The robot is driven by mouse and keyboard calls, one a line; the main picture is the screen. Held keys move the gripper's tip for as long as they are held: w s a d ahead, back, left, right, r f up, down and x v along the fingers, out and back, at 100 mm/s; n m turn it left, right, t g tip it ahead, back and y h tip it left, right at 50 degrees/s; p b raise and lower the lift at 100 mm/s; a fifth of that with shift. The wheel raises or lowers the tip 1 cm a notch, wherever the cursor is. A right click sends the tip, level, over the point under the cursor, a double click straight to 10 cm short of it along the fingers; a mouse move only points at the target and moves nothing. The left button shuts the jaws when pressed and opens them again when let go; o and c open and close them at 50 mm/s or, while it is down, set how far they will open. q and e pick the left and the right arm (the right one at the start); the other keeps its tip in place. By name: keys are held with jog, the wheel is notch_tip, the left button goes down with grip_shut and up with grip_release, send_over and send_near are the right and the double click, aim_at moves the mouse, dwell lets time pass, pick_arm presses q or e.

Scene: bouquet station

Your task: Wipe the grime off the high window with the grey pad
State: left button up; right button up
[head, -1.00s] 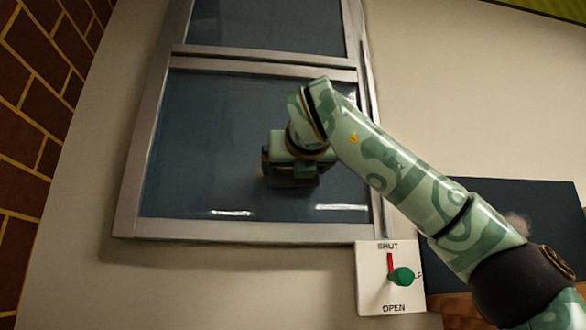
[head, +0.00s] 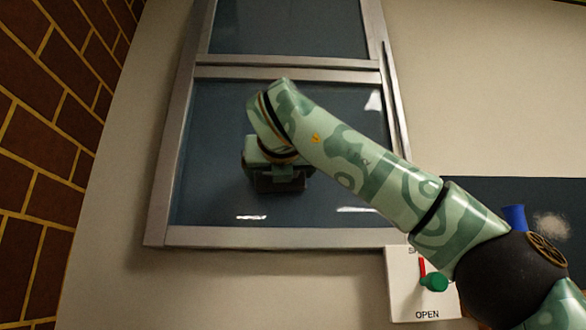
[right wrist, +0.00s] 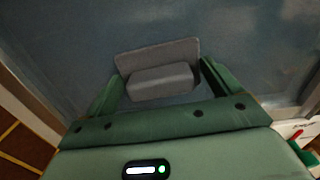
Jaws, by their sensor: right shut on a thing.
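The high window (head: 215,140) has a grey metal frame and dark blue panes, with a crossbar between the upper and lower pane. My right gripper (head: 278,182) is in front of the lower pane, left of its middle. In the right wrist view the right gripper (right wrist: 161,84) is shut on the grey pad (right wrist: 158,55), which faces the glass. I cannot tell if the pad touches it. A pale patch (head: 374,101) shows at the lower pane's upper right; I cannot tell if it is grime or a reflection. My left gripper is out of view.
A white plate (head: 400,290) with a green knob (head: 434,282), a red pointer and an "OPEN" label sits below the window's right corner. A brick wall (head: 45,150) stands at left. A dark panel (head: 560,195) is at right, behind my arm.

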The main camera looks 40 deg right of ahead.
jog(key=shift+s+d, duration=0.1)
jog(key=shift+b+v, duration=1.5)
jog(key=shift+v, duration=1.35)
jog(key=b+v, duration=0.1)
jog(key=v, duration=0.2)
jog(key=shift+r, duration=0.1)
